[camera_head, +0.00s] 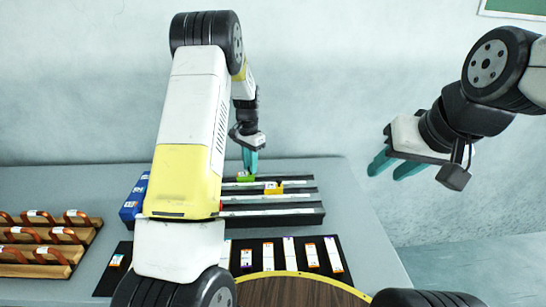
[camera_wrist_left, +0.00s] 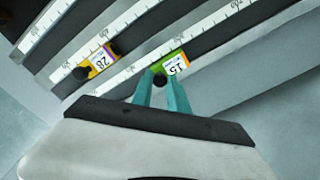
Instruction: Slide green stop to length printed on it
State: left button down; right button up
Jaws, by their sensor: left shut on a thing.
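The green stop (camera_head: 247,178) sits on the rearmost of the scaled rails. In the left wrist view the green stop (camera_wrist_left: 174,64) has a white label that appears to read 15, upside down, and a dark knob. My left gripper (camera_head: 250,165) is over it, and in the wrist view its teal fingers (camera_wrist_left: 163,84) are closed around the knob. A white ruler scale (camera_wrist_left: 130,75) runs along the rail; the exact mark at the stop is too small to read. My right gripper (camera_head: 386,172) is open and empty, raised at the right.
A yellow stop (camera_head: 273,188) labelled 28 (camera_wrist_left: 101,62) sits on the neighbouring rail. A blue box (camera_head: 134,199) stands at the rails' left end. A black mat (camera_head: 267,250) with labelled strips lies in front. Wooden racks (camera_head: 45,255) with orange handles are at left.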

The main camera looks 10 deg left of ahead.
pick_arm(q)
jog(key=shift+a, duration=0.5)
jog(key=c, duration=1.3)
grip_release()
jog(key=shift+d, duration=0.15)
jog(key=shift+r, duration=0.15)
notch_tip(320, 180, up, 8)
jog(key=shift+f, duration=0.25)
jog(key=shift+r, duration=0.1)
